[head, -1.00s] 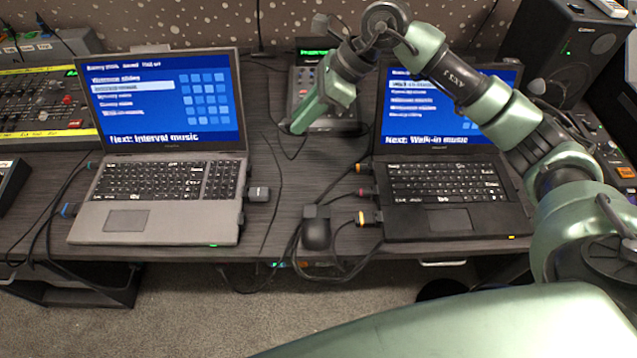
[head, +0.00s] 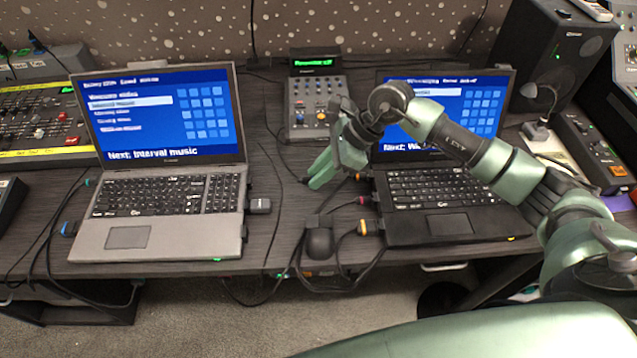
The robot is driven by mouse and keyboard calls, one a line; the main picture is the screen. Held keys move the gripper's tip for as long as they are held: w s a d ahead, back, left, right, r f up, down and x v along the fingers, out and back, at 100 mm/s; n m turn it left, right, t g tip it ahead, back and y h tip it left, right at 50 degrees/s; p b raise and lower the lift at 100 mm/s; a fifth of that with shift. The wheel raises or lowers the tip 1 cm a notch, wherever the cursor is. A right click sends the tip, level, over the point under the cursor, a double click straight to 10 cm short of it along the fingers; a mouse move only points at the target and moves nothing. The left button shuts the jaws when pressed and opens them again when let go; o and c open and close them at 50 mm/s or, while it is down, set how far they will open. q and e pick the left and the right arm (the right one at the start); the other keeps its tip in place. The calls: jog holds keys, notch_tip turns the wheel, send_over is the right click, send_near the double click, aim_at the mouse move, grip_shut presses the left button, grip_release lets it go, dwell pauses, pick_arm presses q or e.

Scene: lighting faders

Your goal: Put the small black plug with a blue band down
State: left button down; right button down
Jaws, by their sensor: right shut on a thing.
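My right gripper (head: 322,168) hangs over the desk between the two laptops, just left of the right laptop's hinge. It points down and left. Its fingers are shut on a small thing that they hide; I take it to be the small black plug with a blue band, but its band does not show. A dark plug with a blue part (head: 69,228) sits at the left side of the left laptop (head: 127,237); I cannot tell whether it matches the held one. My left gripper is out of view.
The right laptop (head: 407,229) has orange and pink banded plugs (head: 361,201) at its left side. A black mouse (head: 319,242) and cables lie below the gripper. A small fader console (head: 308,108) stands behind. A bare desk strip (head: 283,215) lies right of the left laptop.

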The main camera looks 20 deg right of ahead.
notch_tip(320, 180, down, 4)
jog(key=shift+f, duration=0.25)
jog(key=shift+f, duration=0.35)
jog(key=c, duration=1.3)
grip_release()
